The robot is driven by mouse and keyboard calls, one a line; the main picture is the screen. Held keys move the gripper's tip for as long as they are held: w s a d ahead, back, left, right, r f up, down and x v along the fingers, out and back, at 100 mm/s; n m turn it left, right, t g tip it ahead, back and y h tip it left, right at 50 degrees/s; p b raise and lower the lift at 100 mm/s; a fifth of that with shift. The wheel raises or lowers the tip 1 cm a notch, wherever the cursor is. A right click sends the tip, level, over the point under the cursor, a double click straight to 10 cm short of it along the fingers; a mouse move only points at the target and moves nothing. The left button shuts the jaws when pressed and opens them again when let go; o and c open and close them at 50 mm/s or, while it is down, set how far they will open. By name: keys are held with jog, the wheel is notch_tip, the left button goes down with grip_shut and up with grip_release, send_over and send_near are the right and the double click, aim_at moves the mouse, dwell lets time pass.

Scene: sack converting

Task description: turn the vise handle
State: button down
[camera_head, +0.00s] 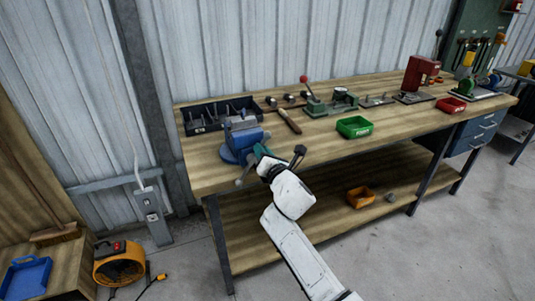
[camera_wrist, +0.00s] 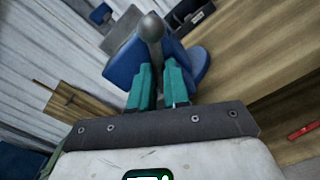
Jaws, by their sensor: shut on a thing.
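The blue vise (camera_head: 235,150) is at the left front corner of the wooden workbench. Its grey handle shows as a ball end (camera_head: 239,183) below the vise, left of my gripper (camera_head: 261,153). In the wrist view, the grey ball end of the handle (camera_wrist: 151,27) is just beyond the green fingertips of my gripper (camera_wrist: 158,70), with the blue vise body (camera_wrist: 124,66) behind it. My gripper is shut on the handle. The fingers and wrist hide much of the bar and the exact contact.
The workbench (camera_head: 330,145) extends right. A black tray (camera_head: 196,122) stands behind the vise, and a wooden-handled tool (camera_head: 289,121) lies to its right. A green bin (camera_head: 354,127) is farther right. An orange bin (camera_head: 361,197) sits on the lower shelf.

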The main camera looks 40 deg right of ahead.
jog(key=shift+w+a+r+n+p, duration=0.15)
jog(key=shift+a+n+p, duration=0.2)
jog(key=shift+n, duration=0.75)
jog(key=c, duration=1.1)
grip_release()
jog(key=p+v, duration=0.5)
jog(key=v, duration=0.5)
jog(key=shift+s+a, duration=0.15)
jog(key=shift+s, duration=0.2)
